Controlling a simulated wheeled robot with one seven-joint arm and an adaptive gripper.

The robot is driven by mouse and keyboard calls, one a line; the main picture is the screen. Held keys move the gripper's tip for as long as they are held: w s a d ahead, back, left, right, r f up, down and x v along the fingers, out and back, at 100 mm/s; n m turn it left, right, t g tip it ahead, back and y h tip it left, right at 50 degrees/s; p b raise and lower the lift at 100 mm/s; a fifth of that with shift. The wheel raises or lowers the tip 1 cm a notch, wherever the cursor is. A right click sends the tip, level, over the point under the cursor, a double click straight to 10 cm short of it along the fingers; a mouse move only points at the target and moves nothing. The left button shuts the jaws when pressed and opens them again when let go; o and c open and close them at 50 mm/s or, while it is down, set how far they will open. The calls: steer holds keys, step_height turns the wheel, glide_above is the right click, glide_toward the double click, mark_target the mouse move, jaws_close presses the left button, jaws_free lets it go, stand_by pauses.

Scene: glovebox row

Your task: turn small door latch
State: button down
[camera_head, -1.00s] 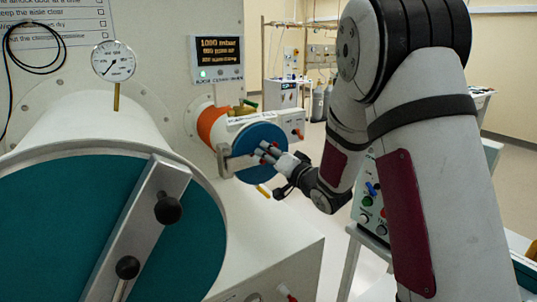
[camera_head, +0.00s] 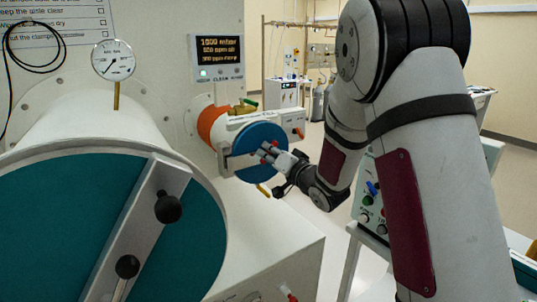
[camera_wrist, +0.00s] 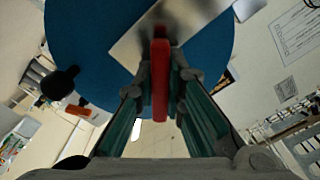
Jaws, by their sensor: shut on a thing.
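The small round blue door (camera_head: 262,137) closes the end of the small antechamber, right of centre in the head view. It also fills the upper part of the wrist view (camera_wrist: 85,45). A pale metal bar (camera_wrist: 195,18) lies across its face. The red latch handle (camera_wrist: 160,85) stands out from the bar and sits between my fingers. My gripper (camera_head: 272,155) is at the door's face and shut on this red handle; the wrist view shows a finger on each side (camera_wrist: 163,78). The fingers partly hide the handle in the head view.
A large teal door (camera_head: 60,225) with a metal bar and black knobs fills the left front. A gauge (camera_head: 113,60) and a lit display (camera_head: 219,50) are above. A control box with buttons (camera_head: 369,205) stands below my arm at right.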

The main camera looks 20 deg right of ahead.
steer(key=n+b, duration=0.2)
steer(key=n, duration=0.2)
steer(key=shift+n, duration=0.3)
steer(key=n+b, duration=0.3)
steer(key=n, duration=0.1)
steer(key=shift+a+n, duration=0.15)
steer(key=shift+n, duration=0.15)
steer(key=n+b, duration=0.5)
steer(key=shift+a+f, duration=0.1)
steer(key=shift+a, duration=0.05)
steer(key=n+b, duration=0.3)
steer(key=shift+s+a, duration=0.1)
steer(key=c, duration=1.6)
jaws_free()
steer(key=shift+c, duration=0.2)
steer(key=shift+s, duration=0.1)
